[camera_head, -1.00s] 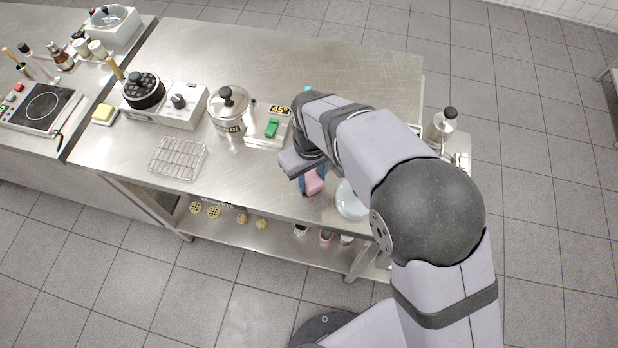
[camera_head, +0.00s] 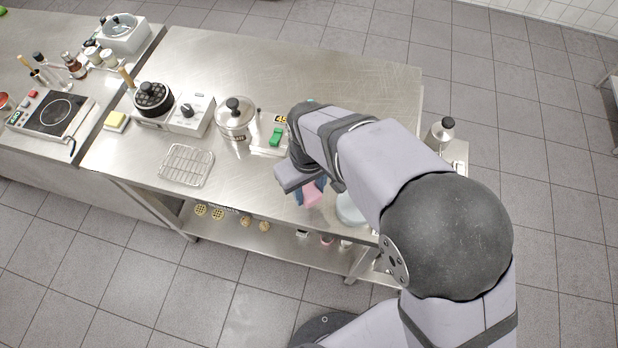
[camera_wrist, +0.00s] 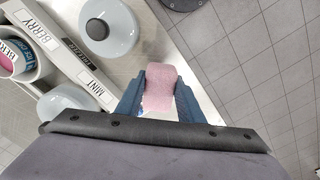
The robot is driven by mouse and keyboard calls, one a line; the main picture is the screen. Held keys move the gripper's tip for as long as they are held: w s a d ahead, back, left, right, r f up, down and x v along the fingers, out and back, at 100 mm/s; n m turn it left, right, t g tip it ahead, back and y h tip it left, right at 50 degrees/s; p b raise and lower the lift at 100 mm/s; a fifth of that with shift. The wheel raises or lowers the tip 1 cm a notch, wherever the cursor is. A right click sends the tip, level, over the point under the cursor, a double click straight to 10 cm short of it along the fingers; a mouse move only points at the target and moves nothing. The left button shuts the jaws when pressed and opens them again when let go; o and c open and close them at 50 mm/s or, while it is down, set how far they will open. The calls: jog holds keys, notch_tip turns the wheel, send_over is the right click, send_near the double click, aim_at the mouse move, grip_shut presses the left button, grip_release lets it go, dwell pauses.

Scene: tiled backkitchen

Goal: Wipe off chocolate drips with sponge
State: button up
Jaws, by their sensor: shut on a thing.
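My gripper (camera_head: 311,197) is shut on a pink sponge-like block (camera_head: 313,194), over the front part of the steel counter. In the wrist view the block (camera_wrist: 159,88) sits between the two blue fingers of my gripper (camera_wrist: 160,95). I cannot tell whether it touches the counter. A yellow sponge (camera_head: 116,121) lies at the left end of the counter. A steel pot with a lid (camera_head: 236,115), with a partly readable label, stands mid-counter. No chocolate drips can be made out; my arm hides part of the counter.
A wire rack (camera_head: 187,165) lies on the counter left of my gripper. A waffle iron (camera_head: 153,97) stands behind it. The wrist view shows labelled containers with a lidded one (camera_wrist: 108,27).

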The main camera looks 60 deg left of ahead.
notch_tip(320, 180, up, 2)
jog(key=shift+p, duration=0.5)
jog(key=shift+w, duration=0.1)
jog(key=w+d+m, duration=0.1)
jog(key=w+d, duration=0.1)
jog(key=w, duration=0.2)
jog(key=w+d+m, duration=0.1)
jog(key=w+d, duration=0.1)
jog(key=w, duration=0.3)
jog(key=w+d+m, duration=0.2)
jog(key=w, duration=0.2)
jog(key=shift+w+d+f, duration=0.15)
jog(key=shift+w+d, duration=0.05)
jog(key=shift+w, duration=0.15)
jog(key=w+d+m+b, duration=0.1)
jog(key=w+d+m, duration=0.4)
jog(key=w+d, duration=0.5)
jog(key=w+d+m, duration=0.4)
jog(key=w+d, duration=0.3)
jog(key=d, duration=0.7)
jog(key=d+f+m, duration=0.1)
jog(key=d+m, duration=0.4)
jog(key=d, duration=0.9)
jog(key=shift+d, duration=0.4)
jog(key=shift+s+a+b, duration=0.1)
jog(key=shift+b, duration=0.25)
